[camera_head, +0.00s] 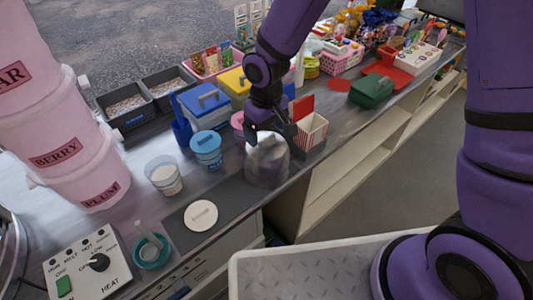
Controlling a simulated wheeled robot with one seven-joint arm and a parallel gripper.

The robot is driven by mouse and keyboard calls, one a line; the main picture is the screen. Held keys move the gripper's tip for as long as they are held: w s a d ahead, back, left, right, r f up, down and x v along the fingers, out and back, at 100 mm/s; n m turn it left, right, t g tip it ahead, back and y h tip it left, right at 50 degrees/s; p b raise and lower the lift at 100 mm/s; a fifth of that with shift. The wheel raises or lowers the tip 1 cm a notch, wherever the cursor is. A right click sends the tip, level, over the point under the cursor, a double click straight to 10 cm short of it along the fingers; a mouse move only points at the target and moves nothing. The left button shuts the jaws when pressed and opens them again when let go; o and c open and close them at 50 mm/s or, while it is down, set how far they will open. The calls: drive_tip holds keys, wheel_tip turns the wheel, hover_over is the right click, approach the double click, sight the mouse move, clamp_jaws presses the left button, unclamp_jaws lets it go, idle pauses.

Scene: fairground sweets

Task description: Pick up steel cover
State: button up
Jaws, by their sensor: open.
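The steel cover (267,164) is a shiny, rounded metal dome standing on the counter near its front edge, at the middle of the picture. My gripper (270,135) is directly above it, pointing down, at the end of my purple arm. The gripper is dark and open. Its fingertips are close to the top of the cover; I cannot tell whether they touch it. The gripper hides part of the cover's top.
A red-and-white striped box (310,132) stands close at the cover's right. A blue-lidded cup (206,150) and a clear cup (164,175) stand to the left. A white disc (201,215) lies on a dark mat (232,200) in front.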

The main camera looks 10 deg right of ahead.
drive_tip(key=shift+f, duration=1.35)
drive_tip(key=shift+c, duration=0.2)
drive_tip(key=c, duration=1.4)
drive_tip(key=shift+r, duration=0.15)
